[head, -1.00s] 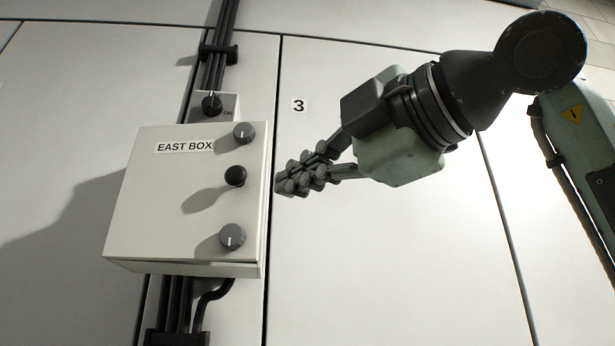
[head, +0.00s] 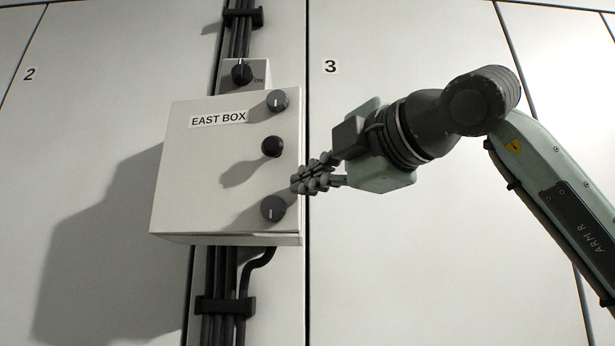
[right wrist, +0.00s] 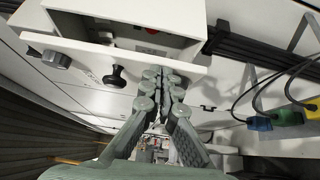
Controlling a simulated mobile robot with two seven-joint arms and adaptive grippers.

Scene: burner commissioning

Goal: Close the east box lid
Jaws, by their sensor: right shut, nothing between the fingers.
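The east box (head: 225,170) is a pale box on the wall with a label. Its lid (head: 195,165) carries two grey knobs (head: 277,101) (head: 273,208) and a black round pull (head: 272,147) between them. In the right wrist view the lid (right wrist: 85,58) stands ajar, and part of the box interior (right wrist: 140,36) shows behind it. My right gripper (head: 304,178) is shut and empty at the lid's right edge, overlapping it in the head view. Its fingertips (right wrist: 163,84) show close to the lid's outer side; whether they touch is unclear. My left gripper is not in view.
A switch (head: 242,73) marked ON sits above the box. Black cables (head: 222,270) run up the wall above and below. Blue, green and yellow plugs (right wrist: 288,116) hang at right in the right wrist view. Wall panels right of the box look clear.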

